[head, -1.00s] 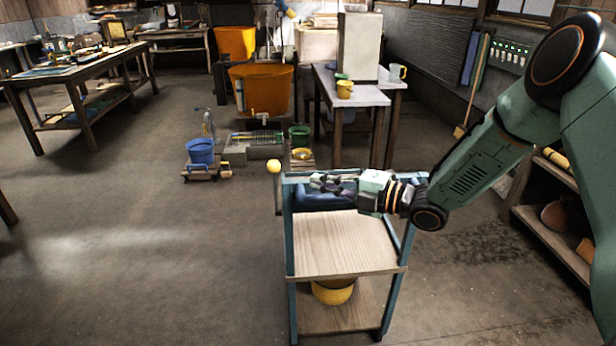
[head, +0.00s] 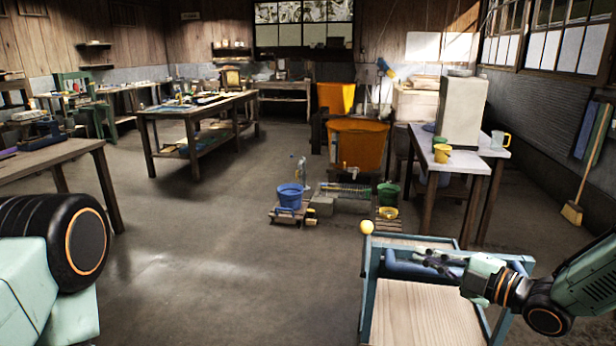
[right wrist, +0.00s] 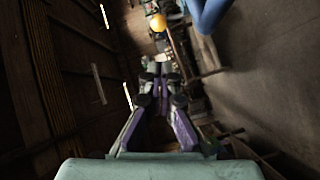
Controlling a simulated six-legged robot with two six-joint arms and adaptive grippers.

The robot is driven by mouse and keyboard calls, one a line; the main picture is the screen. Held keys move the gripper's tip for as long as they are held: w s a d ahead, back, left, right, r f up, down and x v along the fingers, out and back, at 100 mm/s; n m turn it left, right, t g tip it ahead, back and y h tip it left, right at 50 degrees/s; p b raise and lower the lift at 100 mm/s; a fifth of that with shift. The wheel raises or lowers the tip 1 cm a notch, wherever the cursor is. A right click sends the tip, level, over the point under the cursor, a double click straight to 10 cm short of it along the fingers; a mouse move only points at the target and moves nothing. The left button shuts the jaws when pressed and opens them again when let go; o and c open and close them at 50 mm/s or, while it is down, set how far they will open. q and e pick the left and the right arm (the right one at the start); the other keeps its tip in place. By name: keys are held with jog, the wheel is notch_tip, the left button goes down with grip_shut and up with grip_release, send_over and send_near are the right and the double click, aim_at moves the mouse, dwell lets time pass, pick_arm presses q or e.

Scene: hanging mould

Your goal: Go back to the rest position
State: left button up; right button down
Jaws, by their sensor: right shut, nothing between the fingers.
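My right gripper (head: 424,256) is at the lower right of the head view, pointing left over the upper part of a blue-framed wooden cart (head: 420,315). Its dark fingers are shut and empty. In the right wrist view the purple-sided fingers (right wrist: 160,72) close together in the middle of the picture. Whether the gripper touches the cart cannot be told. A joint and link of my left arm fill the lower left corner of the head view; the left gripper is out of view.
A yellow ball (head: 366,227) tops the cart's left corner, and a blue bar (head: 400,267) crosses it. Behind stand a blue bucket (head: 290,194), an orange tub (head: 357,145) and a white-topped table (head: 470,160). A workbench (head: 200,108) is farther left. The middle floor is clear.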

jog(key=s+a+f+m+g+h, duration=0.2)
jog(key=s+f+m+g+h, duration=0.15)
jog(key=s+f+m, duration=0.55)
jog(key=s+a+f+m+g+h, duration=0.2)
jog(key=s+f+m+g+h, duration=0.3)
jog(key=f+m, duration=0.55)
jog(key=s+f+m+g+h, duration=0.1)
jog(key=s+f, duration=0.3)
jog(key=s, duration=0.9)
jog(key=s+f+m+g, duration=0.1)
jog(key=s+f+g, duration=0.3)
jog(key=s, duration=0.9)
jog(key=shift+s+a+h+b, duration=0.25)
jog(key=shift+a+h+b, duration=0.1)
jog(key=shift+a, duration=0.05)
